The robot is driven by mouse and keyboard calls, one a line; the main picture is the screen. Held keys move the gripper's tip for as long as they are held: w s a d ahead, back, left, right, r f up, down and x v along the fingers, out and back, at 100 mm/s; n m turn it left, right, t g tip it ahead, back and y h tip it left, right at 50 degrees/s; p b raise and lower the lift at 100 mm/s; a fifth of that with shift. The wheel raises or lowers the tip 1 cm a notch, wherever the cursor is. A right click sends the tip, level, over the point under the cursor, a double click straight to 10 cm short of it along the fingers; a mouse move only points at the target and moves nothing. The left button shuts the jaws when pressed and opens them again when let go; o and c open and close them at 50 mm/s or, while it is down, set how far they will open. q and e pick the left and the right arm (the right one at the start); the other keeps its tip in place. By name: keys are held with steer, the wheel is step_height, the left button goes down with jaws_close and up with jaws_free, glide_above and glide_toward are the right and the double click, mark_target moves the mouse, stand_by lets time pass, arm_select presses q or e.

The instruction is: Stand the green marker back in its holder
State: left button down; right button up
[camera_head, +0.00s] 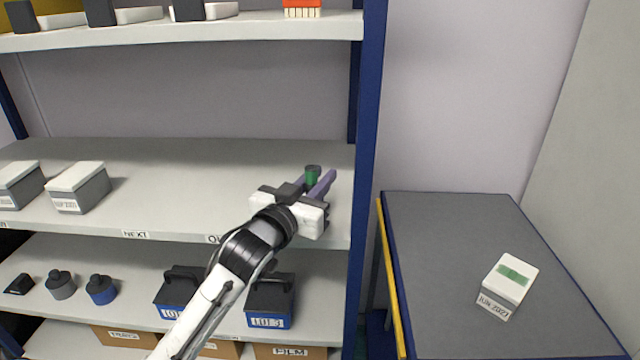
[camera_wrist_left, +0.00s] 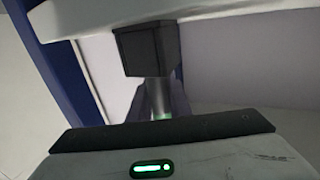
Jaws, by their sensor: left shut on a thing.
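My left gripper (camera_head: 314,182) is shut on the green marker (camera_head: 312,173), over the middle shelf near its right end. The marker's dark green end shows between the purple fingers. In the left wrist view, which looks upside down, the marker (camera_wrist_left: 158,92) is a grey cylinder with some green, between the fingers (camera_wrist_left: 160,105). A dark block-like holder (camera_wrist_left: 148,50) stands at the shelf, in line with the marker's far end. I cannot tell whether that end is inside the holder or only against it. In the head view the gripper hides the holder. My right gripper is not in view.
A blue rack post (camera_head: 367,150) stands just right of the gripper. Grey boxes (camera_head: 80,187) sit left on the middle shelf (camera_head: 170,160); its middle is clear. Blue-fronted dark cases (camera_head: 270,302) stand below. A white-topped box (camera_head: 507,285) sits on the grey table (camera_head: 440,250).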

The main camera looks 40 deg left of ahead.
arm_select(q)
steer(key=shift+f, duration=0.55)
steer(key=c, duration=1.6)
jaws_free()
steer(key=shift+c, duration=0.2)
steer(key=shift+r, duration=0.25)
steer(key=s+d+b, duration=0.1)
steer(key=s+d, duration=0.1)
steer(key=s, duration=0.9)
steer(key=shift+s, duration=0.4)
steer(key=shift+f, duration=0.1)
